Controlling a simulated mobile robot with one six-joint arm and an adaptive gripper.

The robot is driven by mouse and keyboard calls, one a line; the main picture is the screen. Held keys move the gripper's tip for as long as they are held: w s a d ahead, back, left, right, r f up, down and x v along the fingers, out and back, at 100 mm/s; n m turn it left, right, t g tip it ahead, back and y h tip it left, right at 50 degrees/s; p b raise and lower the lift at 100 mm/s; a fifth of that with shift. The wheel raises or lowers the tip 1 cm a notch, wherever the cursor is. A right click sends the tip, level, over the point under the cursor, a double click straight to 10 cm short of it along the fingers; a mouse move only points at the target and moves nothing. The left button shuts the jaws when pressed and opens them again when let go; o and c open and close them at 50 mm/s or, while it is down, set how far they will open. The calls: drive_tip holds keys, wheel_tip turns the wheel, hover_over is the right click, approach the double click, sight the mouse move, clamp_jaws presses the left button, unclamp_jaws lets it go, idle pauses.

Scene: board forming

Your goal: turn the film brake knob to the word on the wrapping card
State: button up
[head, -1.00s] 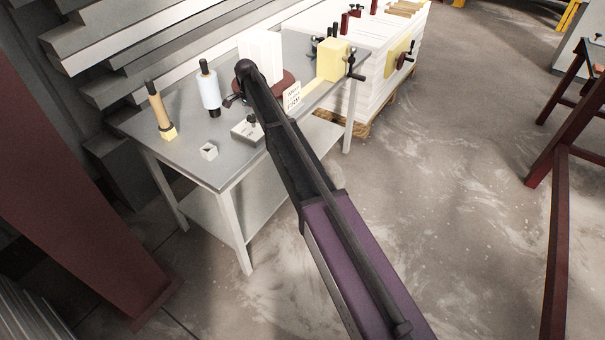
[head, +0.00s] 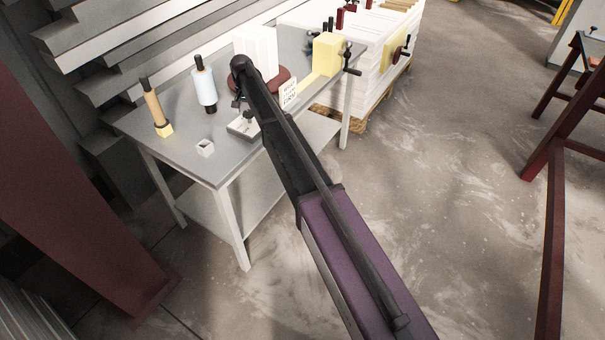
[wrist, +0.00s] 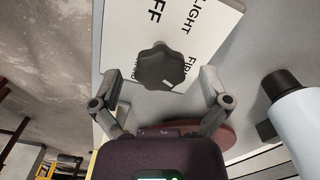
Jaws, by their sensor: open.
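The film brake is a light box (head: 240,128) on the grey table, partly behind my arm in the head view. In the wrist view its white face (wrist: 118,48) carries the words LIGHT, OFF and FIRM, the last partly covered. The dark lobed knob (wrist: 161,68) stands on that face; which word it points to cannot be told. My gripper (wrist: 162,76) is open, with a finger on each side of the knob, apart from it in the picture. The wrapping card (head: 289,93) stands on the table; its lower word seems to read FIRM.
A blue-white film roll (head: 205,84) and a wooden-coloured roller (head: 155,108) stand left of the brake. A small square holder (head: 205,148) is near the front edge. A dark red turntable (head: 282,80) bears white boards (head: 257,48). A yellow block (head: 327,52) is to the right.

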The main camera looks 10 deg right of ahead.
sight(248, 112)
drive_tip(key=n, duration=0.4)
drive_tip(key=shift+n, duration=0.3)
drive_tip(key=n, duration=0.4)
drive_tip(key=shift+n, duration=0.3)
drive_tip(key=n, duration=0.8)
drive_tip(key=shift+r+n, duration=0.15)
drive_tip(key=shift+n, duration=0.25)
wheel_tip(248, 112, up, 14)
drive_tip(key=p, duration=1.4)
drive_tip(key=s+d+f+m+b, duration=0.4)
drive_tip(key=s+d+f+b, duration=0.5)
drive_tip(key=f+b, duration=0.4)
drive_tip(key=s+d+f+m+b, duration=0.4)
drive_tip(key=s+d+f+b, duration=0.5)
drive_tip(key=s+f+b, duration=0.3)
wheel_tip(248, 112, down, 2)
drive_tip(key=shift+s+f+b, duration=0.1)
drive_tip(key=shift+s+b, duration=0.1)
drive_tip(key=shift+b, duration=0.75)
